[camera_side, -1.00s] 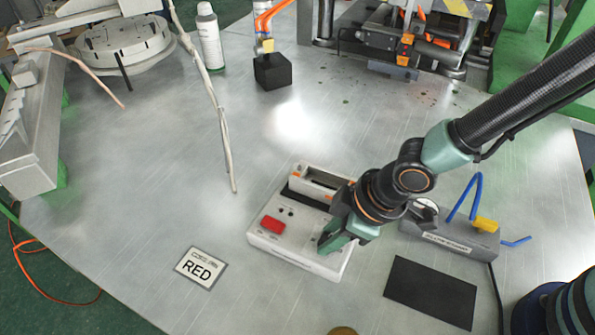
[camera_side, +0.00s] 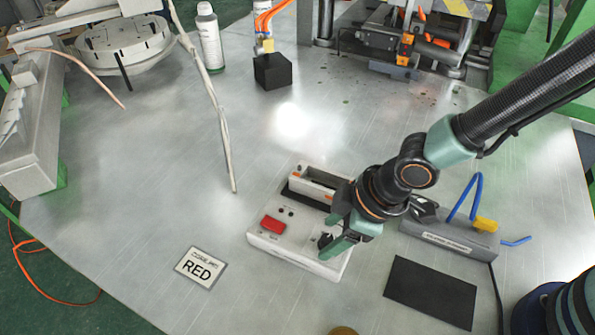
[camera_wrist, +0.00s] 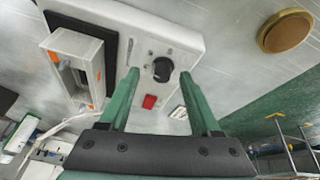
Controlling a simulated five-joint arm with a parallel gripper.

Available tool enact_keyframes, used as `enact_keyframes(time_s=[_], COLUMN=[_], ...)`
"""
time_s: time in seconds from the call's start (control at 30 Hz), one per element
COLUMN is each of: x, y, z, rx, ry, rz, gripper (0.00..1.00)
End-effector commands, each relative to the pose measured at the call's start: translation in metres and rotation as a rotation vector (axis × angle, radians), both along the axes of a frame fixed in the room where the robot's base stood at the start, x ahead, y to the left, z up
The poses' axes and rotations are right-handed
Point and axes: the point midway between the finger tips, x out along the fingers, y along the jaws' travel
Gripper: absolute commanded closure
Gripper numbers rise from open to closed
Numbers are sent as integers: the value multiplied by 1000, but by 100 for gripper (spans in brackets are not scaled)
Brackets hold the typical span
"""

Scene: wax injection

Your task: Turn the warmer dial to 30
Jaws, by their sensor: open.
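The warmer (camera_side: 298,238) is a white box with a red switch (camera_side: 272,224) and an open slot at its back. In the wrist view, its black round dial (camera_wrist: 163,69) shows on the white panel, with the red switch (camera_wrist: 150,102) nearby. My gripper (camera_side: 330,244) is over the dial end of the warmer in the side view and hides much of the dial. In the wrist view, my gripper (camera_wrist: 158,85) has its green fingers apart, one on each side of the dial, with gaps visible. I cannot read the dial's number or tell whether a finger touches it.
A label card reading RED (camera_side: 201,268) lies left of the warmer. A black mat (camera_side: 431,291) and a grey block with a blue tube (camera_side: 450,240) are at the right. A black cube (camera_side: 272,72) stands at the back. The table's middle left is clear.

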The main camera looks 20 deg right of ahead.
Motion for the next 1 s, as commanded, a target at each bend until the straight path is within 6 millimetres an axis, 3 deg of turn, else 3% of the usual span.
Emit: enact_keyframes(time_s=[0.7,1.0], x=[-23,-29], y=[-26,-32], z=[88,106], rx=[4,1], ry=[-4,-1], rz=[-1,-1], gripper=[36,36])
